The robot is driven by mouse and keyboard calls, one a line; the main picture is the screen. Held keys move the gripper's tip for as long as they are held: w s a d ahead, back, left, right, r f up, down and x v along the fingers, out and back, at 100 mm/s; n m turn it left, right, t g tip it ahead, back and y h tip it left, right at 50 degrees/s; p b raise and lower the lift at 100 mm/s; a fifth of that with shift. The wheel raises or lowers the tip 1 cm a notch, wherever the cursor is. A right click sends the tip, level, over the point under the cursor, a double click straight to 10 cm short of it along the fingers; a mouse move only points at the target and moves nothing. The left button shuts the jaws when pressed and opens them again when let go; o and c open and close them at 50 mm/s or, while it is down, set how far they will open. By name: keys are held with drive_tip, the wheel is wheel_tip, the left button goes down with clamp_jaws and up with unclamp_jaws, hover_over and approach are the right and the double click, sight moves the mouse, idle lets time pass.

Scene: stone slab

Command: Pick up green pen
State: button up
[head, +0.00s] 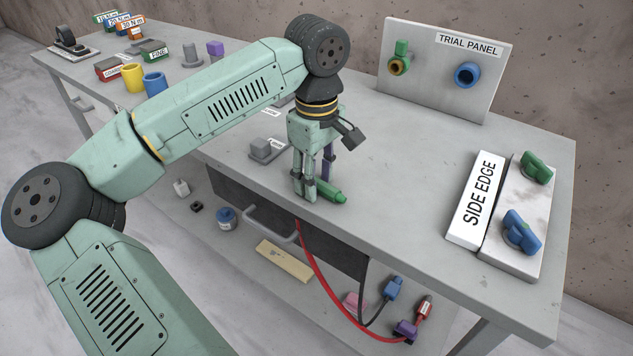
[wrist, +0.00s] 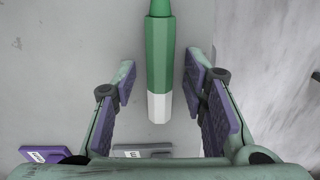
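The green pen (head: 331,192) lies on the grey table near its front edge. In the wrist view the pen (wrist: 159,55) shows as a thick green body with a white end, running from the top edge down to the middle. My gripper (head: 316,183) points down at the pen with its fingers low, close to the tabletop. The fingers are open, with purple pads on either side of the pen's line and a visible gap on each side. The pen's far end is cut off in the wrist view.
A grey block on a base (head: 263,150) stands left of my gripper. The trial panel (head: 443,71) rises at the back. A side edge sign (head: 476,200) and a slab with green and blue fittings (head: 513,249) lie right. Open tabletop lies between.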

clamp_jaws()
drive_tip(key=shift+r, duration=0.2)
idle(0.3)
